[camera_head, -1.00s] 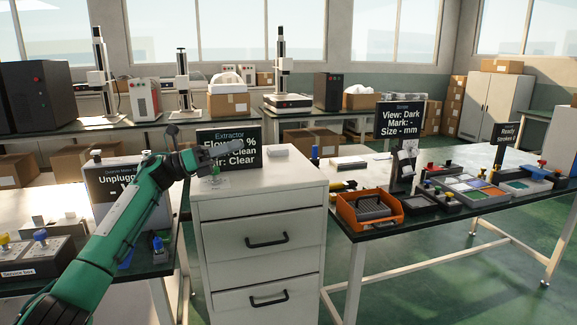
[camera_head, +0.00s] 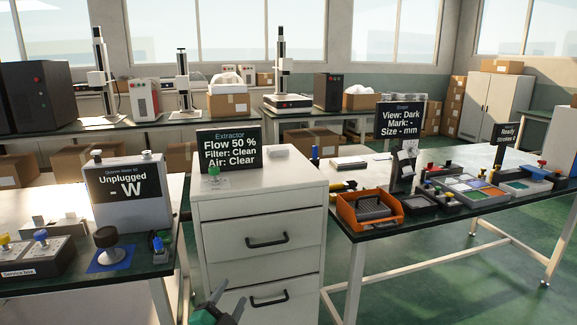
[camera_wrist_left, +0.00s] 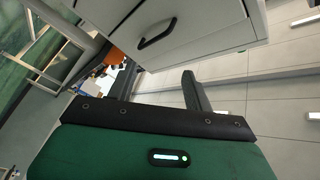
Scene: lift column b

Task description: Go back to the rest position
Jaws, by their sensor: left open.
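My left gripper (camera_head: 228,300) shows at the bottom of the head view, in front of the lower drawer of the white cabinet (camera_head: 262,205). Its dark fingers are spread apart with nothing between them. In the left wrist view the two fingers (camera_wrist_left: 158,86) also stand apart and empty, with the cabinet's drawer front and black handle (camera_wrist_left: 157,27) beyond them. The rest of my left arm is out of the head view. My right gripper is in neither view.
The extractor sign (camera_head: 229,149) and a green knob (camera_head: 214,173) are on the cabinet top. The right table holds an orange tray (camera_head: 370,222). Floor shows between the tables.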

